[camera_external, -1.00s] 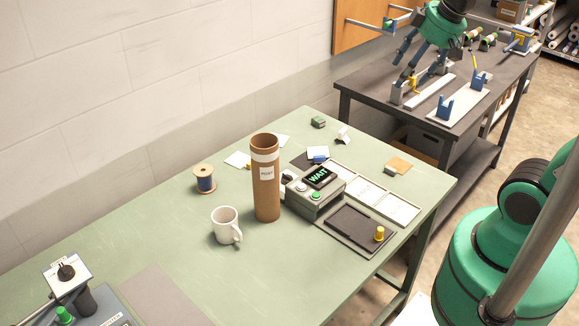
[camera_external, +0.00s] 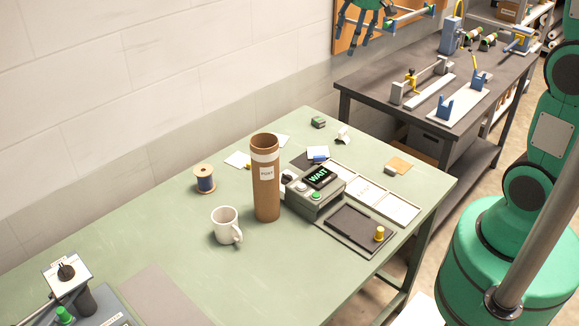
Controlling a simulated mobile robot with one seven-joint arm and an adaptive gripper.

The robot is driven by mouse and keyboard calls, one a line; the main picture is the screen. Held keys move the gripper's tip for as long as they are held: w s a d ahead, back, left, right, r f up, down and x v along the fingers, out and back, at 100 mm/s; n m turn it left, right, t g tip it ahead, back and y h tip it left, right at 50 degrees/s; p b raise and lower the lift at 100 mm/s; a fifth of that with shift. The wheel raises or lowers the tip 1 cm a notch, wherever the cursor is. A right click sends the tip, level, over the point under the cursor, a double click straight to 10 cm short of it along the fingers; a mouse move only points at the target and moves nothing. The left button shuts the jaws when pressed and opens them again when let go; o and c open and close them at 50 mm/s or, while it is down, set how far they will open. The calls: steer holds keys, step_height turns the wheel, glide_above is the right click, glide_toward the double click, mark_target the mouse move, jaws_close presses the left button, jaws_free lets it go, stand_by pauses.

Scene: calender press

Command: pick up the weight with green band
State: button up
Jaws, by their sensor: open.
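My gripper (camera_external: 357,28) is at the top edge of the external view, with its dark fingers spread open and empty. It is in front of the wooden board on the wall, left of the dark bench, and its upper part is cut off. Small dark cylinders with green parts (camera_external: 474,37) lie at the back of the dark bench, to the right of my gripper. A small green piece (camera_external: 388,23) also shows on a horizontal rod (camera_external: 408,17) beside my gripper. I cannot tell which of these is the weight with the green band.
The dark bench (camera_external: 350,96) carries blue brackets, a grey post fixture (camera_external: 397,92) and rails. The green table (camera_external: 190,255) in front holds a cardboard tube (camera_external: 266,190), a mug (camera_external: 223,226), a thread spool (camera_external: 204,180) and a control box (camera_external: 322,197) reading WAIT.

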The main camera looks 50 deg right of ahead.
steer(key=w+d+f+n+p, duration=0.2)
steer(key=w+d+f, duration=0.2)
steer(key=w, duration=0.5)
steer(key=n+g+p, duration=0.3)
steer(key=n+p, duration=0.2)
steer(key=n, duration=0.2)
glide_above(321, 115)
step_height(321, 115, down, 28)
steer(key=shift+a+f, duration=0.15)
steer(key=shift+f, duration=0.05)
steer(key=shift+f, duration=4.25)
steer(key=shift+f+p, duration=0.15)
steer(key=shift+p, duration=0.15)
steer(key=shift+s+f+p, duration=0.1)
steer(key=shift+f+p, duration=0.3)
steer(key=shift+f, duration=2.1)
